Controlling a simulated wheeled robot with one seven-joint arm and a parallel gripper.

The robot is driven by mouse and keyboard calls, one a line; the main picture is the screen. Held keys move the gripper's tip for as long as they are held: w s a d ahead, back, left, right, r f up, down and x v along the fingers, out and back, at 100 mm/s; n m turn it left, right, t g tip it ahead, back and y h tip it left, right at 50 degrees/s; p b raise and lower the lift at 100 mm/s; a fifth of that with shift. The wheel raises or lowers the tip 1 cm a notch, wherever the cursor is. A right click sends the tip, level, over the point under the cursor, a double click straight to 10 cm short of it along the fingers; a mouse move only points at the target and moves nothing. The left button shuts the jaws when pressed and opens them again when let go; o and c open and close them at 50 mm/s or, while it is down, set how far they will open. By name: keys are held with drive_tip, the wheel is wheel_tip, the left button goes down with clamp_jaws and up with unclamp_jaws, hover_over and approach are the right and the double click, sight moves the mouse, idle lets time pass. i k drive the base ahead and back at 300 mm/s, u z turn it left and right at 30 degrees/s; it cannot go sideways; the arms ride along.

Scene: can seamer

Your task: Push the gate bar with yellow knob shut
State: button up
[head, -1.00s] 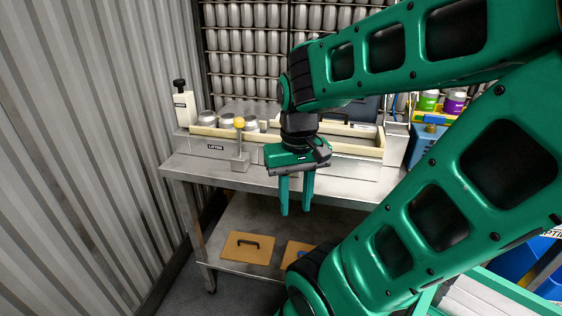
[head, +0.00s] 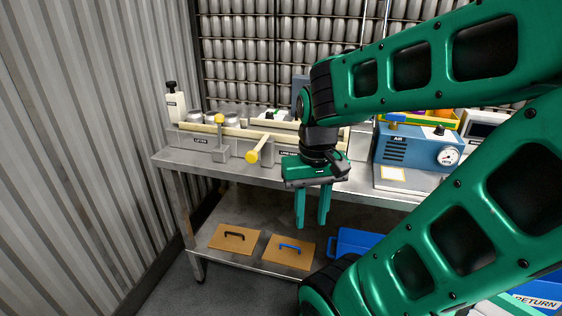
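A cream bar with a round yellow knob (head: 252,157) sticks out toward me from the front of the machine (head: 235,148) on the bench. It stands at an angle to the machine's long front rail. A second yellow knob (head: 219,118) tops an upright grey post left of it, near the LIFTER label. My gripper (head: 312,222) points down in front of the bench, to the right of the bar and apart from it. Its two green fingers are apart with nothing between them. My wrist hides the right part of the machine.
Metal cans stand on the machine's left end. A blue AIR box (head: 409,147) with a gauge stands on the bench to the right. Wooden lids (head: 235,238) with handles lie on the lower shelf. A corrugated wall (head: 85,150) closes the left side.

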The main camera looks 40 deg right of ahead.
sight(260, 145)
drive_tip(key=u, duration=0.05)
drive_tip(key=k, duration=1.35)
drive_tip(key=z, duration=0.65)
drive_tip(key=i, duration=1.65)
drive_tip(key=z, duration=0.15)
